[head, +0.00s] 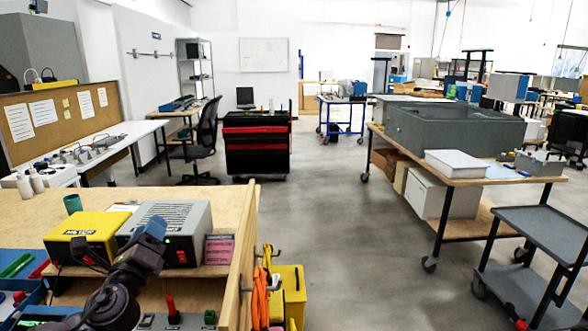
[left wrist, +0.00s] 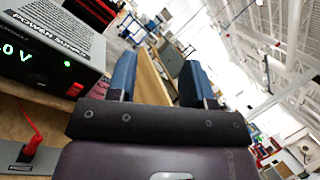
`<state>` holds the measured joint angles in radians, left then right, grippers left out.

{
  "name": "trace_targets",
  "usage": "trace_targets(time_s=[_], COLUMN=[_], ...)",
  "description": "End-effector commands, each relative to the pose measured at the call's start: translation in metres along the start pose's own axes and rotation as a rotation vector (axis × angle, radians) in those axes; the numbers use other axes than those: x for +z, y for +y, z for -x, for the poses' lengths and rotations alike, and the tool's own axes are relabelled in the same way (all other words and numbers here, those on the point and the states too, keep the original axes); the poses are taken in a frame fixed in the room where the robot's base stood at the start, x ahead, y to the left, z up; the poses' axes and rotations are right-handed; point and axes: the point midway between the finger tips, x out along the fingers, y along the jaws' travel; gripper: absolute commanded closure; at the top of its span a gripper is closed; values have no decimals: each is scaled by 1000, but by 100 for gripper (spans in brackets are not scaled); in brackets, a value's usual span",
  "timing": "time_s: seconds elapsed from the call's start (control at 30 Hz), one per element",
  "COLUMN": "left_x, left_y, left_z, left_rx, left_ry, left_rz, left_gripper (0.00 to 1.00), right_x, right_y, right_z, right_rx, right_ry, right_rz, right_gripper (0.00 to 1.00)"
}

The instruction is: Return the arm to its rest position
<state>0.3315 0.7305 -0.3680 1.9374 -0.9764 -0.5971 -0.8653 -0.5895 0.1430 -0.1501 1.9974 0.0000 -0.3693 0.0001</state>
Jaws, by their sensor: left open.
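My left arm (head: 108,300) comes in from the lower left of the head view, over the wooden workbench. Its left gripper (head: 152,230) has blue fingertips that show in front of the grey power supply (head: 185,222). In the left wrist view the two blue fingers of the left gripper (left wrist: 158,82) stand apart with nothing held between them. The power supply (left wrist: 55,50), with a green lit display, is at the left of that view, beside the fingers. My right gripper is not in view.
A yellow box (head: 88,232) stands left of the power supply on the bench (head: 150,195). A wooden side panel (head: 240,260) edges the bench, with orange cables (head: 260,298) hanging outside it. Blue bins (head: 25,290) lie lower left. The grey floor (head: 330,200) beyond is open.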

Motion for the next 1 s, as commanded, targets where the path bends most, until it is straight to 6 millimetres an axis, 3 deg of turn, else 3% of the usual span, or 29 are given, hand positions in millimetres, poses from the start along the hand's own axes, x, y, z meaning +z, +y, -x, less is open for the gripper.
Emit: trace_targets(time_s=[0.13,0.23,0.4,0.5,0.7,1.0], left_x=[-32,-63,-117,-140,-174,-197], left_y=[12,29,60,76,102,129], left_z=[17,46,116,160,252,382], left_rx=[85,198,439,571,798,1040], left_ry=[106,165,179,134,-29,-300], left_rz=[476,842,1429,1694,2049,2171], left_gripper=[53,53,53,53,53,53], right_x=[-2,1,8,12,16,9], right_y=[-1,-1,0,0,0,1], right_z=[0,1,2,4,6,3], right_rx=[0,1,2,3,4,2], right_ry=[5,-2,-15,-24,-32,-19], right_rz=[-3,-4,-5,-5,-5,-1], right_gripper=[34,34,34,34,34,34])
